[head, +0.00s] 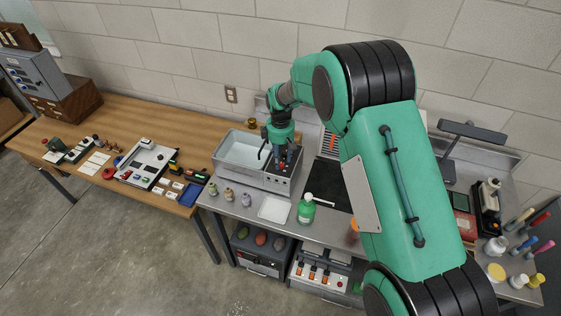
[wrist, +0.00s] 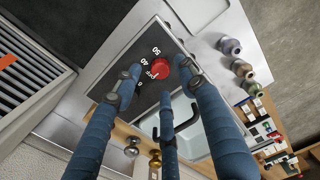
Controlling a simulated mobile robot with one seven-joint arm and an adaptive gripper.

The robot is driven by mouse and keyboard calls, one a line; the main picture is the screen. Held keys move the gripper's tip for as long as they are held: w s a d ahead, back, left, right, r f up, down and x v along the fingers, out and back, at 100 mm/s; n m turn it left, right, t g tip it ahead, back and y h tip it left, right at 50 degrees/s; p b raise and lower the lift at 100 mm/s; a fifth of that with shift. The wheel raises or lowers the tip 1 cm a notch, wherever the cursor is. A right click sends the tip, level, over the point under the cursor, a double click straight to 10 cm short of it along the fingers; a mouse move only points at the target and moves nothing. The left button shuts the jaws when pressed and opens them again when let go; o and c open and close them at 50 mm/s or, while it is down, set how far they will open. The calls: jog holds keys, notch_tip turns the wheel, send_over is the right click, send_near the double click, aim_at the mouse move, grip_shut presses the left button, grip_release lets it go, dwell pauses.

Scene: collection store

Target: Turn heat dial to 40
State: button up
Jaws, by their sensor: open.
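The heat dial (wrist: 158,70) is a round red knob on a dark panel (wrist: 125,62) with white markings; 50 and 40 can be read beside it. Its exact setting is too small to tell. In the head view the panel is on the right end of a steel bath (head: 226,166), and the dial is a small red spot. My gripper (wrist: 160,78) is open above the panel, with blue fingers on either side of the dial and a third finger below it in the wrist view. I cannot tell whether any finger touches the dial. In the head view my gripper (head: 283,157) points down at the panel.
A green bottle (head: 306,210) and a white tray (head: 274,209) stand in front of the bath. Small jars (head: 228,193) stand at the bench's front left. A dark mat (head: 328,190) lies to the right. The wooden table (head: 140,120) carries many small objects.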

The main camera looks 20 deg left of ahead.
jog(key=shift+f, duration=1.25)
grip_shut()
